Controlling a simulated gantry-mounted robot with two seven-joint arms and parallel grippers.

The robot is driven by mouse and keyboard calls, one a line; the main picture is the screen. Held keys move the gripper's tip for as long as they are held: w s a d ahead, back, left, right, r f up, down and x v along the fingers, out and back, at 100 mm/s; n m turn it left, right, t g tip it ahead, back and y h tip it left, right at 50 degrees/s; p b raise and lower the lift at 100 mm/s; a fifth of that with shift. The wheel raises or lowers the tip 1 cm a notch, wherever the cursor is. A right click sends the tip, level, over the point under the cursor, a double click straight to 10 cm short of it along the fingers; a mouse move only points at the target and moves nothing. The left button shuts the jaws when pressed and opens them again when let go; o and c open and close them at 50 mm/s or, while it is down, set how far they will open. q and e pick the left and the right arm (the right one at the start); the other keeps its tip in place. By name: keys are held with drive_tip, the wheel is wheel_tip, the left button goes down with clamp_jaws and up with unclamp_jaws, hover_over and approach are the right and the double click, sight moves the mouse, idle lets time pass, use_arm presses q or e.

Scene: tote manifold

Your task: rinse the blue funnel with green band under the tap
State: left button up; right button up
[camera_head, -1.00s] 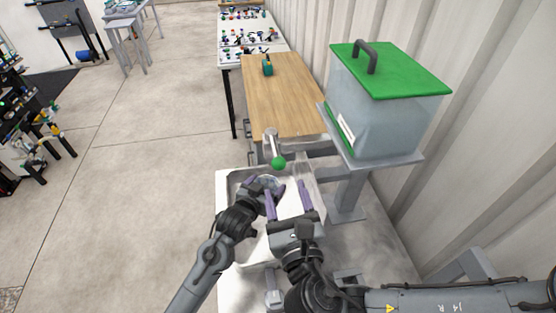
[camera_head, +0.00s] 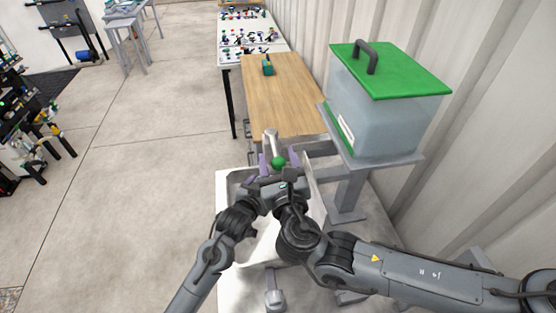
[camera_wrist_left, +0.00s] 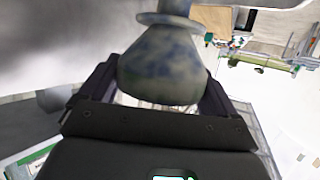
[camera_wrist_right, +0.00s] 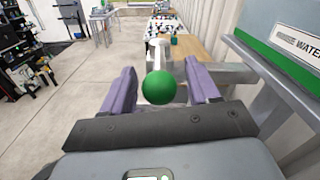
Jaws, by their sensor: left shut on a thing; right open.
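The funnel (camera_wrist_left: 160,65) is dull blue with dark mottled patches in the left wrist view. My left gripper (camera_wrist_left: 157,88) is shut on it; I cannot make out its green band. In the head view my right gripper and arm hide the funnel and the left fingertips. The tap's lever (camera_head: 271,140) ends in a green ball knob (camera_head: 279,162), also in the right wrist view (camera_wrist_right: 158,88). My right gripper (camera_wrist_right: 160,72) is open, its purple fingers either side of the knob; I cannot tell whether they touch it. No water shows.
A pale sink (camera_head: 223,185) lies under both arms. A clear water tank (camera_head: 385,115) with a green lid stands on a bracket at the right. A wooden table (camera_head: 285,100) with a small green object (camera_head: 267,68) is beyond.

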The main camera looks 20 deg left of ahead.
clamp_jaws()
drive_tip(key=shift+s+a+m+t+h, duration=0.25)
drive_tip(key=shift+a+m+h, duration=0.3)
drive_tip(key=shift+h, duration=0.3)
drive_tip(key=shift+s+a+m+t+h, duration=0.1)
drive_tip(key=shift+a+m+t+h, duration=0.25)
drive_tip(key=shift+m+h, duration=0.4)
drive_tip(key=shift+s+a+m+t+h, duration=0.25)
drive_tip(key=shift+a+m+h, duration=0.25)
drive_tip(key=shift+h, duration=0.4)
drive_tip(key=shift+w, duration=0.1)
unclamp_jaws()
drive_tip(key=s+d, duration=0.2)
drive_tip(key=s, duration=1)
drive_tip(key=shift+d, duration=0.25)
